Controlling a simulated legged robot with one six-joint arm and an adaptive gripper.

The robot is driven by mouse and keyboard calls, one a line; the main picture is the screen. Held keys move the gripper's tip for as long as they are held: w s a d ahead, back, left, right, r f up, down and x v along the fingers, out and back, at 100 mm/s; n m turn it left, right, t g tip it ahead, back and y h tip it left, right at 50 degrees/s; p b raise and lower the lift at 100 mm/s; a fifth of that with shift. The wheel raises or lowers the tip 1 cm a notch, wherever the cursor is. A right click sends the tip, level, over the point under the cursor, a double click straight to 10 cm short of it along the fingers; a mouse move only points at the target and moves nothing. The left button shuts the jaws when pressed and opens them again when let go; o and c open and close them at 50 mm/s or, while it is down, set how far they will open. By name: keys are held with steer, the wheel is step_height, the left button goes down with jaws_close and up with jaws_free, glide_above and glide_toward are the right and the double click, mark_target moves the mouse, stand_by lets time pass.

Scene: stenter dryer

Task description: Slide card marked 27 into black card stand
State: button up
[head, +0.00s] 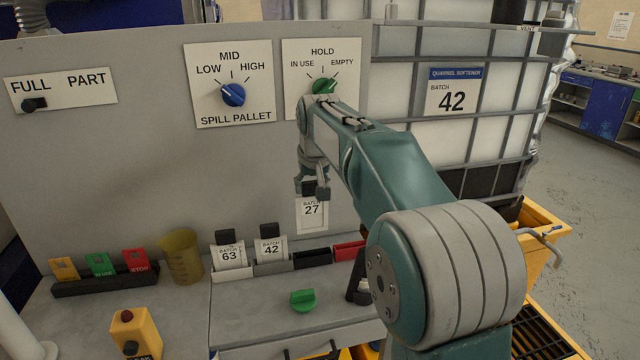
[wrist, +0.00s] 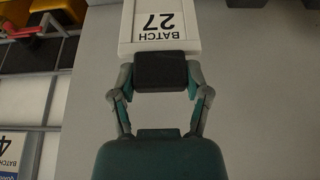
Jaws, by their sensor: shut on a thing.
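The card marked 27 (head: 312,214) is white with a black grip block (wrist: 160,71) at its top. My gripper (head: 313,190) is shut on that block and holds the card upright, in front of the grey panel. The black card stand (head: 312,258) is low on the bench at the panel's foot, below the card. A gap shows between the card's lower edge and the stand in the head view, and the stand's slot looks empty. In the wrist view the card (wrist: 160,22) appears upside down, its far end cut off by the frame.
Left of the black stand, card 63 (head: 229,255) and card 42 (head: 271,247) stand in their holders. A red holder (head: 349,250) is at its right, partly behind my arm. A beaker (head: 181,256), tag rack (head: 105,283) and green knob piece (head: 302,299) are on the bench.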

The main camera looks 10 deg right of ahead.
mark_target(308, 206)
steer(key=shift+a+f, duration=0.65)
steer(key=shift+a, duration=0.15)
steer(key=shift+d+f, duration=0.1)
steer(key=shift+f, duration=0.3)
steer(key=shift+d+f, duration=1.05)
steer(key=shift+d, duration=0.05)
steer(key=shift+f, duration=0.25)
steer(key=shift+a+f, duration=0.1)
steer(key=shift+f, duration=0.1)
steer(key=shift+a+f, duration=0.2)
steer(key=shift+a, duration=0.55)
steer(key=shift+d, duration=0.65)
steer(key=shift+a, duration=0.75)
steer(key=shift+d, duration=0.1)
